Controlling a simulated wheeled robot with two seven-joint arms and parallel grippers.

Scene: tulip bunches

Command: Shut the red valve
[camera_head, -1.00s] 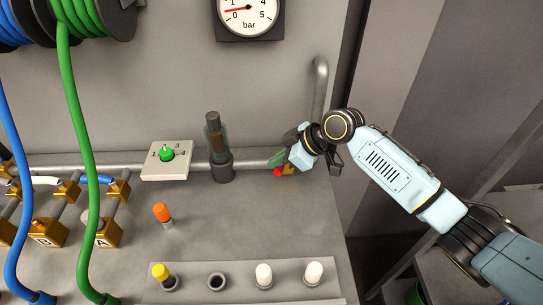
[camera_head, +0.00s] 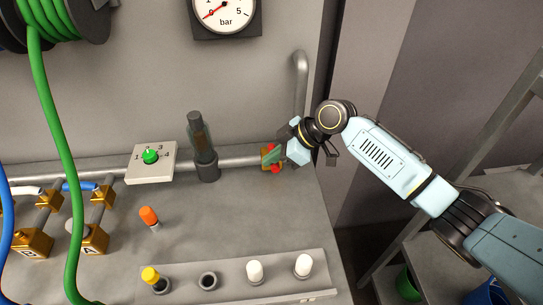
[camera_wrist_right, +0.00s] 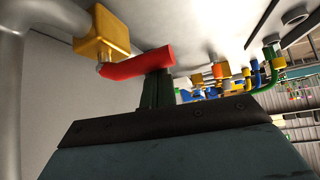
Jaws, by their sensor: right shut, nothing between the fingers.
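The red valve has a brass body and a red lever (camera_head: 275,169), and it sits on the grey pipe at the right end of the bench. In the head view the lever shows above and below my fingers and seems to lie across the pipe; its middle is hidden. My right gripper (camera_head: 272,156) is shut and empty, its green fingers at the valve. In the right wrist view the fingers (camera_wrist_right: 158,90) are right against or just beside the red lever (camera_wrist_right: 140,63), with the brass body (camera_wrist_right: 108,35) behind it. My left gripper is not in view.
A pressure gauge (camera_head: 225,14) hangs above, its needle near 0. A dark cylinder (camera_head: 201,145) and a white selector box (camera_head: 151,161) stand left along the pipe. A tray (camera_head: 230,283) with capped posts lies in front. The bench between is mostly clear.

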